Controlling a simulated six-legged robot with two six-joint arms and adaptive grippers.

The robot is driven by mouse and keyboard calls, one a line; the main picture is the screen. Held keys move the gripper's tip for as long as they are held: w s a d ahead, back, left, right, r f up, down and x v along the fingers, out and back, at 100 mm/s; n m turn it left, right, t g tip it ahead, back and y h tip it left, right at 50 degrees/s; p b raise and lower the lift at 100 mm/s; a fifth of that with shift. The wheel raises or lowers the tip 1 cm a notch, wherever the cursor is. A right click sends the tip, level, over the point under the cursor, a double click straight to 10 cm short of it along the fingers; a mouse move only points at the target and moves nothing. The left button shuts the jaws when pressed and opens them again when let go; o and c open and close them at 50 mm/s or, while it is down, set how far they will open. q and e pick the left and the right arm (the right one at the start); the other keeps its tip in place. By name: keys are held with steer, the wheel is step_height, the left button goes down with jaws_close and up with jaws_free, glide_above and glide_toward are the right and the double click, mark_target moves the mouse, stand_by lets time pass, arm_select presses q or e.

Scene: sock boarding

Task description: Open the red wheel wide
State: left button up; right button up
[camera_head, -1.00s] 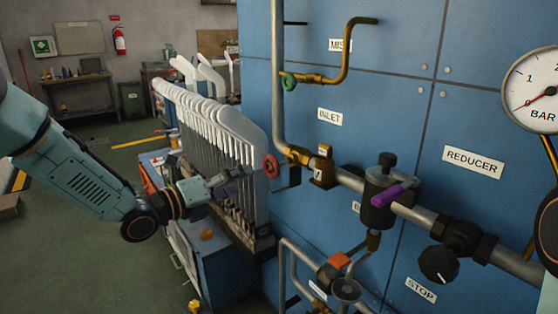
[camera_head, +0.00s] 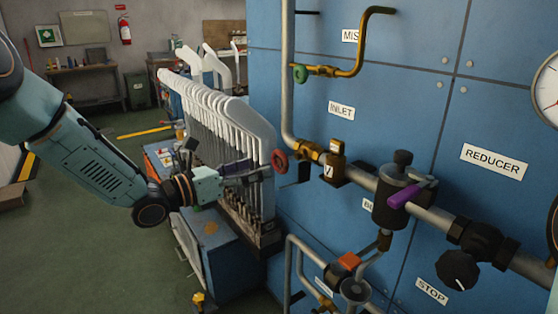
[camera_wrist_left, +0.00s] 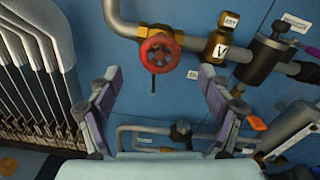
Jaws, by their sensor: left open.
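The red wheel (camera_head: 280,161) sits on a brass valve on the pipe at the INLET label, at the left edge of the blue panel. In the left wrist view the red wheel (camera_wrist_left: 160,53) shows face-on, above and between my fingers. My left gripper (camera_head: 262,172) is open and close in front of the wheel, a little left of it. In the left wrist view my left gripper (camera_wrist_left: 158,85) has both purple-padded fingers spread with nothing between them. The wheel appears apart from the fingers. My right gripper is not in view.
White sock forms (camera_head: 215,110) stand in a rack just left of the wheel, close behind my left gripper. A brass block marked V (camera_head: 331,165) and a dark regulator with a purple lever (camera_head: 408,194) lie along the pipe to the right.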

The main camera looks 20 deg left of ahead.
mark_target(277, 161)
arm_select(q)
steer(key=b+x, duration=0.1)
steer(key=x, duration=0.6)
steer(key=shift+w+d, duration=0.2)
steer(key=shift+w, duration=0.05)
steer(key=shift+c, duration=0.4)
steer(key=c, duration=1.1)
